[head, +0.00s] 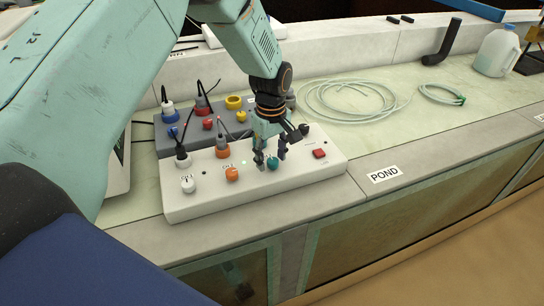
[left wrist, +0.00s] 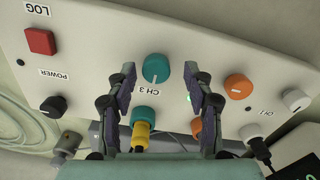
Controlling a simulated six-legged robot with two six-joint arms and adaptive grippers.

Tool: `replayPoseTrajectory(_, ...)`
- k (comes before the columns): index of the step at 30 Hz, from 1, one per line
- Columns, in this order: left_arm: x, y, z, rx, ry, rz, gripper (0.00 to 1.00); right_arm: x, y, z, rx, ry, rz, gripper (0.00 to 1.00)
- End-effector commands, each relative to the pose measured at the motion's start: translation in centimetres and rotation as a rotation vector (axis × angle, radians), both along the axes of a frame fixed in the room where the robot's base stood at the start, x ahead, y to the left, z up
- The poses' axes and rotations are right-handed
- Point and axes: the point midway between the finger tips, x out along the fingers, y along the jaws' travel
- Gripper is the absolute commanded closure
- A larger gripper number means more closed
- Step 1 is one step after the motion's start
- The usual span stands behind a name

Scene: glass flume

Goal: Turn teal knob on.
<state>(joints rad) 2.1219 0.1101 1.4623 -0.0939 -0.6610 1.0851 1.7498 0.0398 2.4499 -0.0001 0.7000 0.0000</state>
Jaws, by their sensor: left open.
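The teal knob (head: 271,163) sits on the white control panel (head: 200,208), just in front of my left gripper. In the left wrist view the teal knob (left wrist: 156,68) carries a pale pointer line and lies beside the label CH 3, between and beyond the fingertips. My left gripper (head: 270,158) is open, its two fingers apart and pointing down at the panel. It also shows in the left wrist view (left wrist: 168,82), with nothing between the fingers. Whether the fingertips touch the panel, I cannot tell. My right gripper is not in view.
An orange knob (head: 232,174), a white knob (head: 187,185) and a red button (head: 319,154) are on the same panel. A grey panel (head: 165,136) with plugs and cables stands behind. Coiled tubing (head: 345,101) and a jug (head: 496,54) lie farther right.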

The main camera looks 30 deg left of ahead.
Motion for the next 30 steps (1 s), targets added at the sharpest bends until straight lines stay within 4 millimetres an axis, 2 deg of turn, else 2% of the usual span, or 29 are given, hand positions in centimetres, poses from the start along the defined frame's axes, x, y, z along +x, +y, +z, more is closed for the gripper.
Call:
replayPoseTrajectory(11,0.39,0.00,-0.51,0.000,-0.001,0.000,0.50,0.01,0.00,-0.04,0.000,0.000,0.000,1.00)
replayPoseTrajectory(27,0.44,-0.03,-0.50,0.000,-0.001,0.000,0.96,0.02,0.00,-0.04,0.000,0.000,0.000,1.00)
replayPoseTrajectory(30,0.42,-0.03,-0.50,0.000,-0.001,0.000,1.00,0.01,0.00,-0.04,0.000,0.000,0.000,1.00)
